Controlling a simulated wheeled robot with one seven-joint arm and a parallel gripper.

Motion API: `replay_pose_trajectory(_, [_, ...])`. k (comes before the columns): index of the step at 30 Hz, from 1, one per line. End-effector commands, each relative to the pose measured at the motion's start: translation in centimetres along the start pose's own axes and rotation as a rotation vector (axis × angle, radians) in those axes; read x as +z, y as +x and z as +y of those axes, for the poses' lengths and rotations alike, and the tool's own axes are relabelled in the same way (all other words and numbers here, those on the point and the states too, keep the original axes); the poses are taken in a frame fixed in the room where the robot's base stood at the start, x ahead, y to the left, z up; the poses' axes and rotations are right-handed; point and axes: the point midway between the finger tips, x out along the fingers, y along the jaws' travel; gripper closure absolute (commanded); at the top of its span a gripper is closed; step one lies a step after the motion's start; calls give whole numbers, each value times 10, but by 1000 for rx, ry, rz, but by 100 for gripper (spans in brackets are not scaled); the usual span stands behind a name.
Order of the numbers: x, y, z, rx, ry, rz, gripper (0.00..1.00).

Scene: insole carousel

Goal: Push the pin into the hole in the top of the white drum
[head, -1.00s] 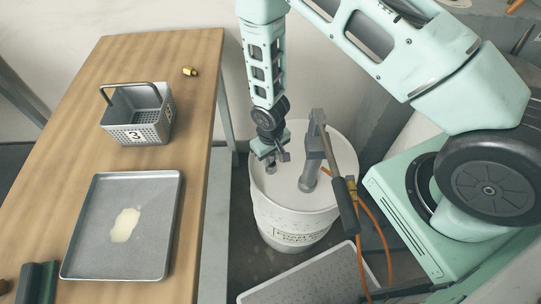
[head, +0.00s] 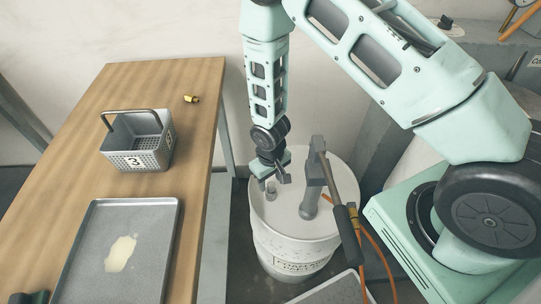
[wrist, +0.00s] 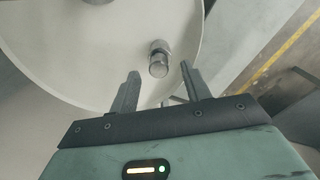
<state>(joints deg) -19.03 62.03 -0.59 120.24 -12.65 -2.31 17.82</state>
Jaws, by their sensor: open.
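The white drum (head: 295,228) stands on the floor right of the table. A short grey metal pin (head: 271,190) stands upright in its top, left of the pump. How deep it sits in the hole cannot be told. In the wrist view the pin (wrist: 159,60) shows beyond the fingertips, roughly in line with the gap between them, on the drum's pale top (wrist: 75,50). My gripper (head: 275,181) is open and empty, pointing down just above the pin. It also shows in the wrist view (wrist: 159,76), with its two fingers apart.
A grey pump (head: 311,190) with a long dark-gripped handle (head: 346,228) stands on the drum top, close right of my gripper. An orange hose (head: 378,250) runs beside it. The wooden table (head: 190,140) holds a basket (head: 145,160), a tray (head: 85,270) and a small brass piece (head: 192,98).

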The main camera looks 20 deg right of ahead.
Motion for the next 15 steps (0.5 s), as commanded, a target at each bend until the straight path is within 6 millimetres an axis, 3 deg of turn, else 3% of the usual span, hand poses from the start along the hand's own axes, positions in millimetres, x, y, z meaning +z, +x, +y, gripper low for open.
replay_pose_trajectory(15, [-1,-109,0,0,1,4,52])
